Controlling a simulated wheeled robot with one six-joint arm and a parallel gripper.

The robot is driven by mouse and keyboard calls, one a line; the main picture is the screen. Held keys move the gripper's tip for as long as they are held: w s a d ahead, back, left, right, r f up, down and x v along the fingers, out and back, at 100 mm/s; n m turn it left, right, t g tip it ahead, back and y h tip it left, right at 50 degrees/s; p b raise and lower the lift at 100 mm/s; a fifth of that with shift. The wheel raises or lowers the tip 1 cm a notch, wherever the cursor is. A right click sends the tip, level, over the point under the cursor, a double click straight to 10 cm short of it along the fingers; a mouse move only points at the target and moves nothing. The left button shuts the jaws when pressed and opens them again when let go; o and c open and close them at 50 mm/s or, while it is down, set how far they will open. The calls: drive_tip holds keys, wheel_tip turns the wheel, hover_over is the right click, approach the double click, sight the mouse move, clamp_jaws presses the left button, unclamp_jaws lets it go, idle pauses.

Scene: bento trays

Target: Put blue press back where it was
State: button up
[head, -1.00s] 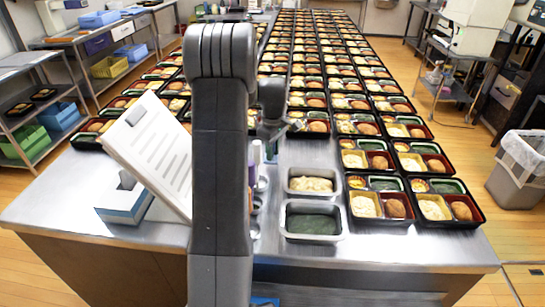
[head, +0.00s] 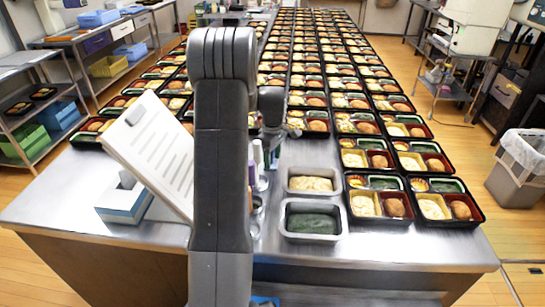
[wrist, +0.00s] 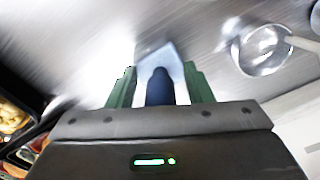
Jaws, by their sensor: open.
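In the wrist view my gripper (wrist: 159,70) is open, with its two green fingers apart. A dark blue rounded handle (wrist: 160,90) shows between the fingers, with a pale blue flat part (wrist: 161,55) beyond it; this looks like the blue press. I cannot tell whether the fingers touch it. The view is blurred. In the head view my gripper (head: 272,131) is partly hidden behind my arm, over the steel table, and the press cannot be made out there.
A round metal ladle or bowl (wrist: 262,50) lies to the right in the wrist view. Steel pans of pale food (head: 310,184) and dark greens (head: 313,222) stand right of my arm. Rows of bento trays (head: 378,205) fill the right and back. A white board (head: 150,150) leans at left.

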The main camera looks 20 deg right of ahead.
wheel_tip(320, 180, up, 12)
drive_tip(key=shift+r, duration=0.1)
idle(0.5)
wheel_tip(320, 180, down, 12)
drive_tip(key=shift+r, duration=1.75)
drive_tip(key=shift+f, duration=0.1)
